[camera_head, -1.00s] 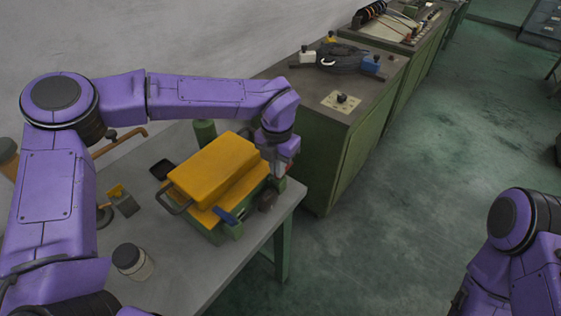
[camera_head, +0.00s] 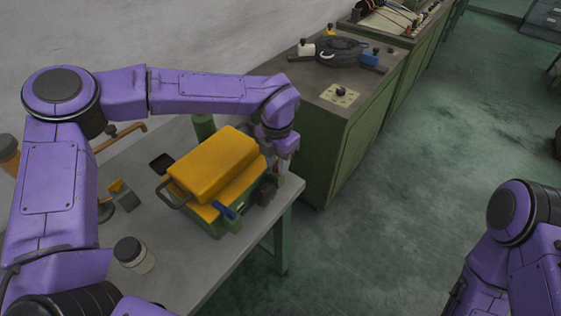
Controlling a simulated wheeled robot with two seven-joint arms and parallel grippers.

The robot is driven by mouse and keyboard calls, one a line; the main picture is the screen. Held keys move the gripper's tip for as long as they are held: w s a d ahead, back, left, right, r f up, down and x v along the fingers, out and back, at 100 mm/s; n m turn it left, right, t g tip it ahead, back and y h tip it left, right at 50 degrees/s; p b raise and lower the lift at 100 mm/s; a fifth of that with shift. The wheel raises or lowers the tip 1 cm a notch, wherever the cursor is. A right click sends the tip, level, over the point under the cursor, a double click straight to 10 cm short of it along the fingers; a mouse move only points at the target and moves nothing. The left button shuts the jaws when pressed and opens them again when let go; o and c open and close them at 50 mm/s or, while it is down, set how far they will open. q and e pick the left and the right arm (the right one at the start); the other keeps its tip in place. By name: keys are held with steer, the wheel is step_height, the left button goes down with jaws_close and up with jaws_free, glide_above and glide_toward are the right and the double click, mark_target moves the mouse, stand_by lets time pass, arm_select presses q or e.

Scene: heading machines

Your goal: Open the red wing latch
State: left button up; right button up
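A yellow and green box (camera_head: 213,167) stands on the grey table. A blue wing latch (camera_head: 225,210) is on its near right side. A small bit of red shows at the box's right side, by my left gripper (camera_head: 275,180), and may be the red wing latch; it is too small to tell. My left gripper points down at the right side of the box, its fingers mostly hidden by the wrist and box. Whether it touches the latch cannot be told. My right arm is at the lower right, and its gripper is out of view.
On the table (camera_head: 185,262) are a jar (camera_head: 133,254), a small yellow-topped block (camera_head: 123,194), a black tray (camera_head: 162,163) and a green cylinder (camera_head: 204,126). A green cabinet (camera_head: 340,135) stands behind on the right. The floor to the right is clear.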

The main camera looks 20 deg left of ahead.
mark_target(277, 164)
arm_select(q)
steer(key=shift+w+a, duration=0.1)
steer(key=shift+a, duration=0.05)
step_height(277, 164, up, 10)
steer(key=b, duration=0.2)
steer(key=shift+r, duration=0.25)
